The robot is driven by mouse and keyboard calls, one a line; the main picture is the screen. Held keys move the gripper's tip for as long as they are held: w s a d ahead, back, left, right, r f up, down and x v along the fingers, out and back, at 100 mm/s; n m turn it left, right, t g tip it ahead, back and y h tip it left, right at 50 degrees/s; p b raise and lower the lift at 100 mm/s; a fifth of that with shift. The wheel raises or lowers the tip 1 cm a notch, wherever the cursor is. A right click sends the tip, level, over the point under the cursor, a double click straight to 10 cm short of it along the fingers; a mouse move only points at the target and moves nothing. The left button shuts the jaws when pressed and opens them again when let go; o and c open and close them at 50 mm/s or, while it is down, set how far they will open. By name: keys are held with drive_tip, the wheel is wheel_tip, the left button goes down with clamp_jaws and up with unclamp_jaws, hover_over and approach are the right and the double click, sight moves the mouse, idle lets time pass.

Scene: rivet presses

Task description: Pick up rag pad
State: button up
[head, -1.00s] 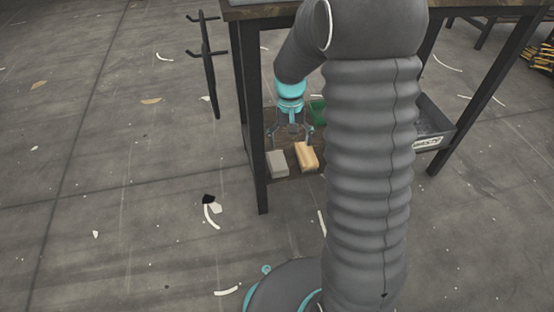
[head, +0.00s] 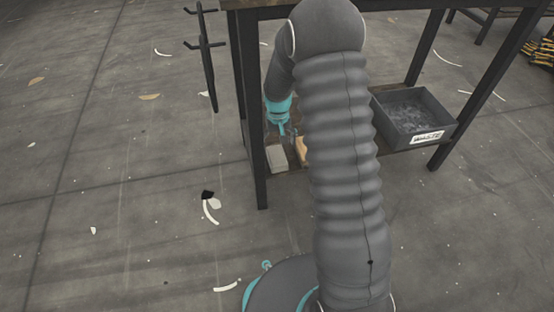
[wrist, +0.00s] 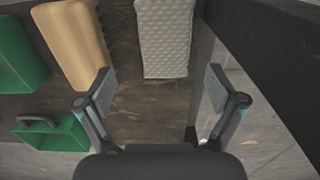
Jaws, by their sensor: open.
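The rag pad, a pale grey block with a dimpled surface, lies on the table's low shelf in the head view (head: 277,158). In the wrist view the rag pad (wrist: 165,38) is at the top centre, its near end just ahead of the gap between my fingers. My gripper (wrist: 160,92) is open and empty, with bare shelf between its fingers. In the head view my gripper is just behind the pad and partly hidden by my arm.
Green containers (wrist: 18,52) stand further left. A dark table leg (wrist: 265,50) is close on the right. In the head view a grey waste bin (head: 413,118) sits on the shelf's right part.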

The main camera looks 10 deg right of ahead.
sight(276, 151)
drive_tip(key=shift+a+f+b, duration=0.2)
drive_tip(key=shift+f+b, duration=0.05)
drive_tip(key=shift+f, duration=1.1)
drive_tip(key=shift+a+f+b, duration=0.15)
drive_tip(key=shift+f+b, duration=0.1)
drive_tip(key=shift+f, duration=1.1)
drive_tip(key=c, duration=1.4)
drive_tip(key=shift+o, duration=0.2)
drive_tip(key=shift+r, duration=0.5)
drive_tip(key=r, duration=0.2)
drive_tip(key=r+p, duration=0.1)
drive_tip(key=shift+d+r, duration=0.2)
drive_tip(key=shift+r, duration=0.15)
drive_tip(key=s+d+r, duration=0.1)
drive_tip(key=d+r, duration=0.1)
drive_tip(key=d, duration=0.1)
drive_tip(key=d+r, duration=0.2)
drive_tip(key=d, duration=0.2)
drive_tip(key=s+d+r+p, duration=0.1)
drive_tip(key=d+r, duration=0.1)
drive_tip(key=d, duration=0.2)
drive_tip(key=shift+s+r, duration=0.15)
drive_tip(key=shift+s, duration=0.15)
drive_tip(key=o, duration=0.6)
drive_tip(key=c, duration=0.3)
drive_tip(key=shift+c, duration=0.2)
